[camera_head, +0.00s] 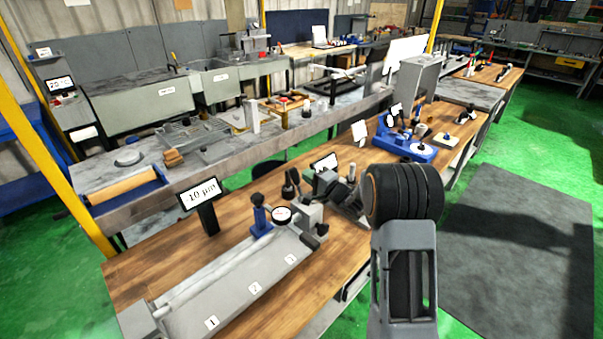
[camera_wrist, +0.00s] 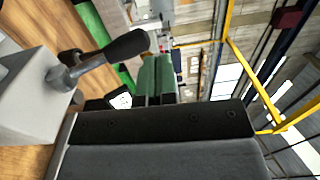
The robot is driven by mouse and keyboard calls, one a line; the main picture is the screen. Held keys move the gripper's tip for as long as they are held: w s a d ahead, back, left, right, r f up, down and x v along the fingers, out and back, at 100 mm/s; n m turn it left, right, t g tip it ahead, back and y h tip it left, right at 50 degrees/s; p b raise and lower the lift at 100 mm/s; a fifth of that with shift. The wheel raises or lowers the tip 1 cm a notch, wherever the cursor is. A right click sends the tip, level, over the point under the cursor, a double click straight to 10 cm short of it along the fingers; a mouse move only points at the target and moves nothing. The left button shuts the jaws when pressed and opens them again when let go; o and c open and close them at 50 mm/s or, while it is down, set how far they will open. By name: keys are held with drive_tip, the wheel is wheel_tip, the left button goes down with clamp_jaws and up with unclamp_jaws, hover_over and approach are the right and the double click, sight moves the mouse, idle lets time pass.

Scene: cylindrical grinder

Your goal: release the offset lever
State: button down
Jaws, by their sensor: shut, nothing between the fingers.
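A lever with a black handle (camera_wrist: 122,46) and a metal shank stands out from a grey block (camera_wrist: 30,105) in the wrist view. I take it to be the offset lever. In the head view, black handles show by the grey block (camera_head: 308,217) of the gauge fixture; I cannot tell which one is this lever. My gripper's two green-looking fingers (camera_wrist: 155,80) lie side by side, shut and empty, beside the handle with a visible gap. In the head view, my gripper (camera_head: 346,198) is near the block's right side, its fingertips hard to make out.
A dial gauge (camera_head: 282,214) on a blue post sits on the fixture, with a long grey numbered bed (camera_head: 245,285) in front. A "10 µm" sign (camera_head: 199,195) stands behind left. A blue-based device (camera_head: 405,148) stands farther along the wooden bench (camera_head: 130,270).

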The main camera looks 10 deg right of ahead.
drive_tip(key=s+d+r+b, duration=0.1)
drive_tip(key=s+d+r, duration=0.3)
drive_tip(key=s, duration=0.3)
drive_tip(key=shift+s+d+b, duration=0.15)
drive_tip(key=shift+d+b, duration=0.2)
drive_tip(key=shift+d, duration=0.15)
drive_tip(key=d+f+n+g+h, duration=0.2)
drive_tip(key=d+f+n+h, duration=0.1)
drive_tip(key=d+f+h, duration=0.45)
drive_tip(key=s+d+n+g+h, duration=0.2)
drive_tip(key=s+g+h, duration=0.35)
drive_tip(key=s, duration=0.25)
drive_tip(key=s+a+r+n+g+y, duration=0.1)
drive_tip(key=s+a+r+n, duration=0.2)
drive_tip(key=s+a, duration=0.4)
drive_tip(key=s+a+r+n+g+y, duration=0.1)
drive_tip(key=s+a+r+n+g, duration=0.1)
drive_tip(key=s+a, duration=0.4)
drive_tip(key=shift+s+a+r+n+y, duration=0.45)
drive_tip(key=shift+s+r, duration=0.55)
drive_tip(key=shift+s, duration=1.65)
